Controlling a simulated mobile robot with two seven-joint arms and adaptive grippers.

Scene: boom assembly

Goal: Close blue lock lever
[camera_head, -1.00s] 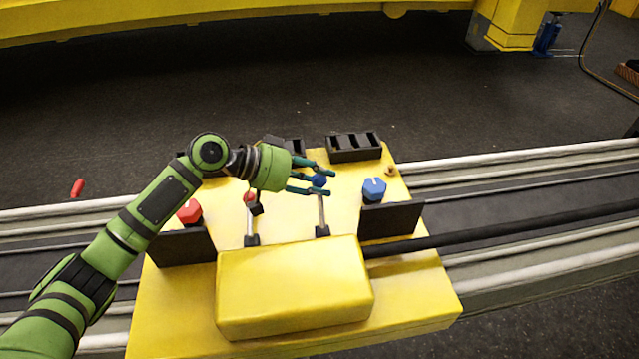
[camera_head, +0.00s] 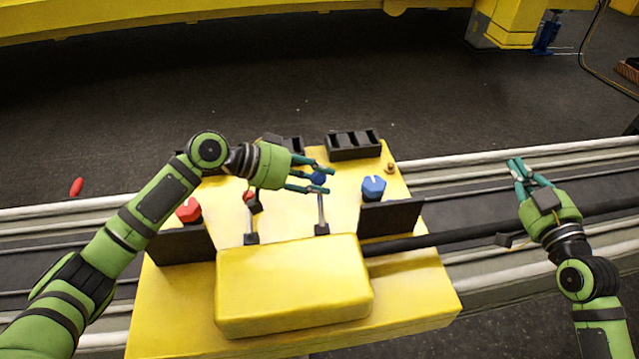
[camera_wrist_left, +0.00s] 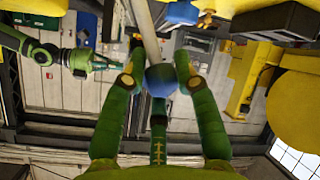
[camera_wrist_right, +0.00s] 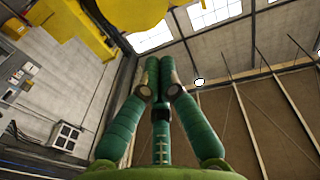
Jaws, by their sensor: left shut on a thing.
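The blue lock lever (camera_head: 322,208) is a thin metal rod rising from a black base on the yellow panel, with a blue ball knob (camera_head: 318,178) on top. My left gripper (camera_head: 330,181) has its fingers around this knob. In the left wrist view the blue knob (camera_wrist_left: 161,80) sits between the fingers, with the pale rod running up from it. My right gripper (camera_head: 516,167) is off to the right of the panel, above the rails. In the right wrist view its fingers (camera_wrist_right: 160,68) are together with nothing between them.
The red lever (camera_head: 250,222) stands left of the blue one. A red knob (camera_head: 188,210) and a blue knob (camera_head: 373,188) stand behind black plates. A yellow box (camera_head: 293,288) is in front. A black bar (camera_head: 460,238) runs right, below my right gripper.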

